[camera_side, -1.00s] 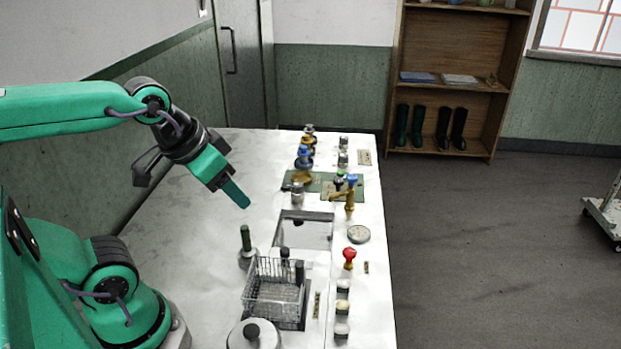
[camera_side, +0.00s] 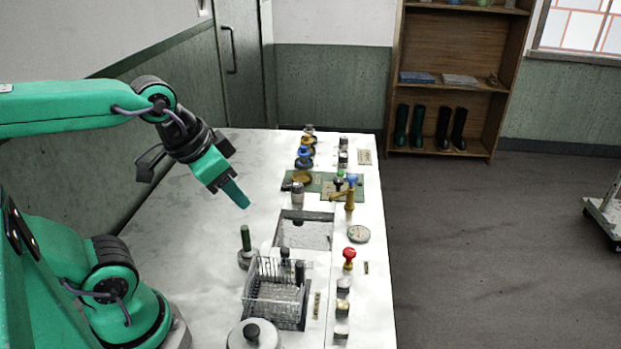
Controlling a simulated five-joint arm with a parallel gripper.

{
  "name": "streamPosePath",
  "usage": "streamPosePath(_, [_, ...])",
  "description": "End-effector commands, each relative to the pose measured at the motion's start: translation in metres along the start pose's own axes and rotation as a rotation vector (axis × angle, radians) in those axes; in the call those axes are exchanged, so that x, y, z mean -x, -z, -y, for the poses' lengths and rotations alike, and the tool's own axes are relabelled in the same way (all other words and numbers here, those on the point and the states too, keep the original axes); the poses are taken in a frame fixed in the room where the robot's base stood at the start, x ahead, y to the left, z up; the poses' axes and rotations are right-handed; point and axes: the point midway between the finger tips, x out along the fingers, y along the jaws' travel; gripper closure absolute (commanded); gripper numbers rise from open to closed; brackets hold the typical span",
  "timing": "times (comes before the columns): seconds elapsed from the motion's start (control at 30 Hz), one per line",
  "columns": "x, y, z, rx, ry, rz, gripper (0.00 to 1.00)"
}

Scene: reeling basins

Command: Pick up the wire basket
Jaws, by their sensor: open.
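The wire basket (camera_side: 262,302) sits at the near part of the white worktop, over a dark opening. It is a metal wire cage with a taller wire side at its back left. My gripper (camera_side: 238,196) hangs above the worktop, up and to the left of the basket in the picture, well apart from it. Its green fingers point down and to the right and hold nothing. The gap between the fingers is hard to see from this side.
A green-handled post (camera_side: 246,238) stands just behind the basket, and a lidded round pot (camera_side: 253,335) just in front. A rectangular basin (camera_side: 305,232) lies beyond. A red knob (camera_side: 348,254) and several valves line the right side. The worktop's left part is clear.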

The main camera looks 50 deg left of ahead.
Motion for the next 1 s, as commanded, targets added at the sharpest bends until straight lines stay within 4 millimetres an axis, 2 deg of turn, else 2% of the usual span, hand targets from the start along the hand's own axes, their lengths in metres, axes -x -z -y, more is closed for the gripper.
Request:
streamPosePath(0.27, [-0.015,0.009,-0.01,-0.342,-0.035,0.065,0.59])
streamPosePath(1.0, [-0.075,0.026,-0.051,-1.499,-0.271,0.194,0.59])
